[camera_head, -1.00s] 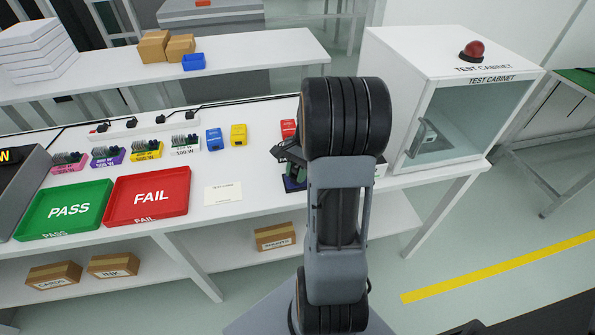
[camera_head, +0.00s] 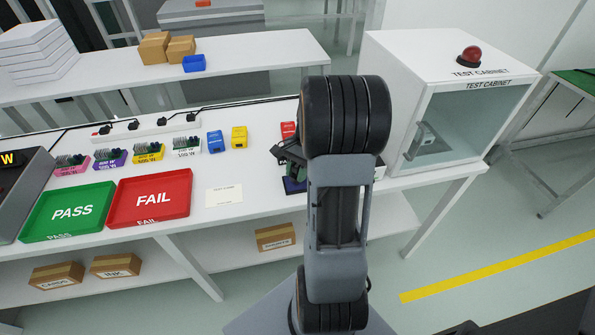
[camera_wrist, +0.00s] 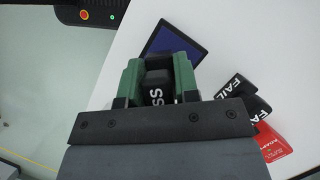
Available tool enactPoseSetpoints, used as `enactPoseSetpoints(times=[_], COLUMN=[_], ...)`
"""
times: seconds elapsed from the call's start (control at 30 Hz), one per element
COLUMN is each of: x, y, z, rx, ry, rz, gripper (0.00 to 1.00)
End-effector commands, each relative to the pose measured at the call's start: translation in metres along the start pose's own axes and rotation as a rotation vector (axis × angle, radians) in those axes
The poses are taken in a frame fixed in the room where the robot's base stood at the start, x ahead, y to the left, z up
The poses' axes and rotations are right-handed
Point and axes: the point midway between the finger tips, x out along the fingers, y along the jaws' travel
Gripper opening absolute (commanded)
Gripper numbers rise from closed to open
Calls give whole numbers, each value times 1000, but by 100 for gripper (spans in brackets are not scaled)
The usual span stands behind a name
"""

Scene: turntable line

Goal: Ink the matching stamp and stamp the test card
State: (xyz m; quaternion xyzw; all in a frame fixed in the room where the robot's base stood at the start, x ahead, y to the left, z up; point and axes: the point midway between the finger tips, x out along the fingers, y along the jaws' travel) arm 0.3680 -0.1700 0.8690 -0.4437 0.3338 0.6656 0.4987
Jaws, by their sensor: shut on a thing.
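My gripper (camera_wrist: 158,80) has green fingers shut on a black stamp (camera_wrist: 158,90) with white letters, of which "SS" shows. A dark blue ink pad (camera_wrist: 172,40) lies just beyond the fingers in the wrist view and shows under my gripper (camera_head: 289,162) in the head view (camera_head: 294,186). I cannot tell whether the stamp touches it. A black FAIL stamp (camera_wrist: 236,94) lies to the right in the wrist view. The white test card (camera_head: 224,195) lies on the bench left of the gripper. My arm hides part of the bench.
A green PASS tray (camera_head: 68,212) and red FAIL tray (camera_head: 150,199) stand at left. Blue (camera_head: 216,141), yellow (camera_head: 239,137) and red (camera_head: 288,130) blocks stand behind. The test cabinet (camera_head: 400,95) stands right. Bare bench surrounds the card.

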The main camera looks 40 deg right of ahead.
Motion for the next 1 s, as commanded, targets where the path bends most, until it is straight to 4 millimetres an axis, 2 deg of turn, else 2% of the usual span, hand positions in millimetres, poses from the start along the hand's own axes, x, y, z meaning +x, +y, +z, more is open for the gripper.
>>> enactPoseSetpoints(times=[0.03,0.53,1.0], x=[-9,-48,-50], y=[0,0,0], z=[4,20,21], rx=[0,0,-1], ry=[1,2,1], rz=[-1,-2,-2], gripper=[14,14,14])
